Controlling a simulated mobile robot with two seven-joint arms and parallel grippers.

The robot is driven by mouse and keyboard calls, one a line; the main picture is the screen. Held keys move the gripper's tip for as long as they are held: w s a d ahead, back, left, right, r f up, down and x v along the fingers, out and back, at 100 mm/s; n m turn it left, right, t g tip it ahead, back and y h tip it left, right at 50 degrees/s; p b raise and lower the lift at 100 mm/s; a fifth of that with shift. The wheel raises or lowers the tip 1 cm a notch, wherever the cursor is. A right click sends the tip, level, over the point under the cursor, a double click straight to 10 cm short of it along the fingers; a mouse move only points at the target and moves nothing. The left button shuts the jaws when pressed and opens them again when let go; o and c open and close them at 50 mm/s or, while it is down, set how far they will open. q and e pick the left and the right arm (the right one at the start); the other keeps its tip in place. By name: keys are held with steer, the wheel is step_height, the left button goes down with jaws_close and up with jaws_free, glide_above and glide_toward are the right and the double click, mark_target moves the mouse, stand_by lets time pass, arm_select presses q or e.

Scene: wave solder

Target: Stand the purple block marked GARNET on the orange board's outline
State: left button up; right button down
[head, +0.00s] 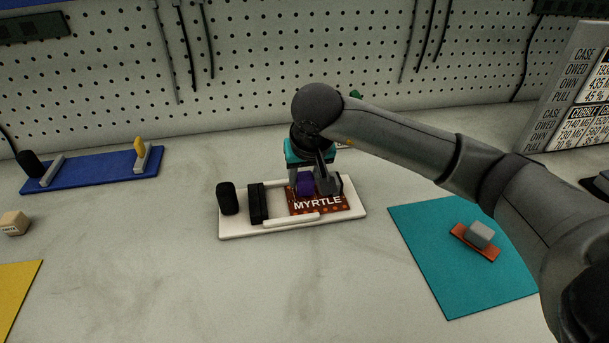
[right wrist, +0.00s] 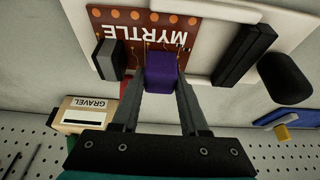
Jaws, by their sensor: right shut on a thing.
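My right gripper (head: 311,186) is shut on a purple block (head: 305,185), held at the orange-brown board marked MYRTLE (head: 318,203). The block also shows between the fingers in the right wrist view (right wrist: 161,72). No marking on it is readable, and I cannot tell whether it touches the board. The board sits in a white fixture (head: 240,231) with a black cylinder and a black bar at its left. The board's outline cannot be made out under the block. A dark grey block (right wrist: 110,58) stands beside the purple one. My left gripper is not in view.
A box marked GRAVEL (right wrist: 86,116) stands near the fixture. A teal mat (head: 440,275) at right carries a small orange board (head: 462,236) with a grey block. A blue board (head: 95,172) lies back left, near a tan block (head: 14,223). The front middle is clear.

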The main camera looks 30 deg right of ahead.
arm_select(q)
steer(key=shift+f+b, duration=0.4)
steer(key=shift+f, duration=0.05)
arm_select(e)
steer(key=shift+f, duration=0.45)
steer(key=shift+c, duration=1.7)
jaws_free()
steer(key=shift+r, duration=0.15)
steer(key=p+v, duration=0.3)
steer(key=v, duration=0.7)
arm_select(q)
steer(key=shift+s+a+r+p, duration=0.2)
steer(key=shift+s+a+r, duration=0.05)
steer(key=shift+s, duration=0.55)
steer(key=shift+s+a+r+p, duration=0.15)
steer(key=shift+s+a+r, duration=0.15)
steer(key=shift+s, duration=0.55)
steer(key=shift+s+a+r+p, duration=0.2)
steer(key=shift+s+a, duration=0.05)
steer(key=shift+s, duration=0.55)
arm_select(e)
step_height(320, 180, up, 5)
glide_above(308, 207)
steer(key=s, duration=0.2)
steer(key=shift+s+a+f, duration=0.1)
steer(key=shift+a+f, duration=0.1)
steer(key=shift+a, duration=0.05)
